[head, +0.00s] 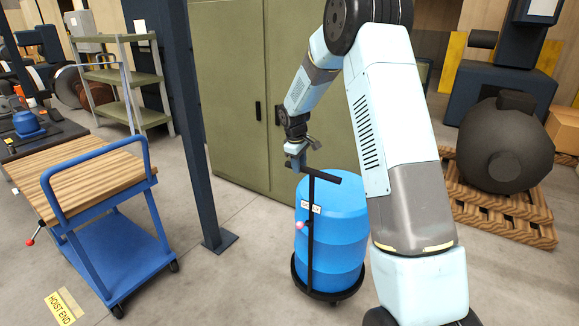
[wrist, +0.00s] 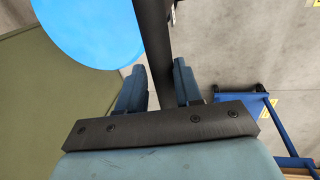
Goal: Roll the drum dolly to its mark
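The drum dolly is a low black round base (head: 330,296) on casters, with a blue drum (head: 340,235) standing upright on it. Its black upright handle (head: 311,225) carries a white label and a pink ball, and ends in a black crossbar (head: 325,175). My gripper (head: 293,163) is at the left end of the crossbar. The drum's blue top (wrist: 85,30) shows at upper left. I see no clear floor mark for the dolly.
A blue cart (head: 115,245) with a wooden top stands left. A dark post (head: 195,130) rises between it and a green cabinet (head: 230,100) behind the dolly. A wooden pallet (head: 500,200) bears a dark machine at right. The floor (head: 225,285) left of the dolly is clear.

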